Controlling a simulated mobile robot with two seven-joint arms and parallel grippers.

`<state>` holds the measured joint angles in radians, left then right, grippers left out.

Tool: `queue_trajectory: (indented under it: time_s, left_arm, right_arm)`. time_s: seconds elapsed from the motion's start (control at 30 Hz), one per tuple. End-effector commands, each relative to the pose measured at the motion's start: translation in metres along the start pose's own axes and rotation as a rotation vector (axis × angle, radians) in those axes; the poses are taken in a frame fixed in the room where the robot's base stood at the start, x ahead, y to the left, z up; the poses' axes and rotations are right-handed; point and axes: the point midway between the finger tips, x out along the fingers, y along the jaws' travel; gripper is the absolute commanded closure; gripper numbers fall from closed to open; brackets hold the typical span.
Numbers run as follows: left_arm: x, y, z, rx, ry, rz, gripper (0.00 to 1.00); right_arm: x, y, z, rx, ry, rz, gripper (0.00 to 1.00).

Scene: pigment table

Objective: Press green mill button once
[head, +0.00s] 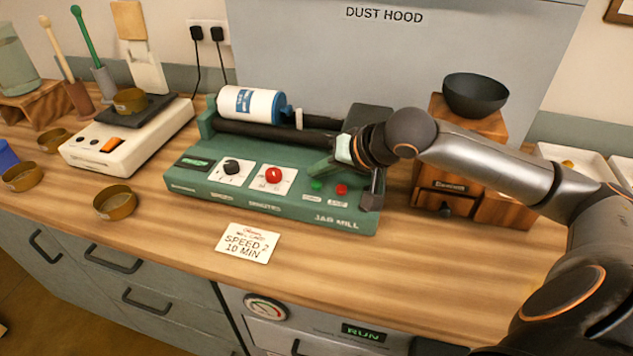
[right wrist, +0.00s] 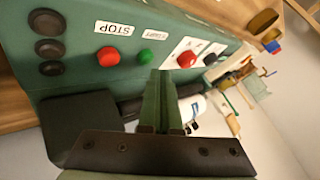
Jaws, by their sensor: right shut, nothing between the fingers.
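The green jar mill (head: 300,212) stands mid-table with a white and blue jar (head: 255,105) on its black rollers. Its front panel has a green button (head: 316,185), a red button (head: 341,189), a black knob (head: 231,166) and a red knob (head: 273,175). My right gripper (head: 314,173) is shut and empty, its tips just above the green button. In the right wrist view the closed fingers (right wrist: 160,74) point toward the green button (right wrist: 145,56), beside the red STOP button (right wrist: 108,57). I cannot tell whether they touch it. My left gripper is out of view.
A card (head: 247,243) reading speed 2, 10 min lies before the mill. A white scale (head: 125,140) and brown bowls (head: 115,203) are at left. A wooden box (head: 445,180) with a dark bowl (head: 476,95) stands right. The front table strip is mostly clear.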

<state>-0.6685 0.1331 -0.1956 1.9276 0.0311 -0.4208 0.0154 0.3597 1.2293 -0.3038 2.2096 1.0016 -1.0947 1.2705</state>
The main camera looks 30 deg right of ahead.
Motion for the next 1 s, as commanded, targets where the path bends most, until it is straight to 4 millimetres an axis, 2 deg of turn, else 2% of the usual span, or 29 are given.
queue_trajectory:
  time_s: [1.0]
  left_arm:
    - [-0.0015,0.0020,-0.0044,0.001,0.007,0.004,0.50]
  right_arm:
    - [0.0061,0.0047,0.0044,0.000,0.000,0.001,1.00]
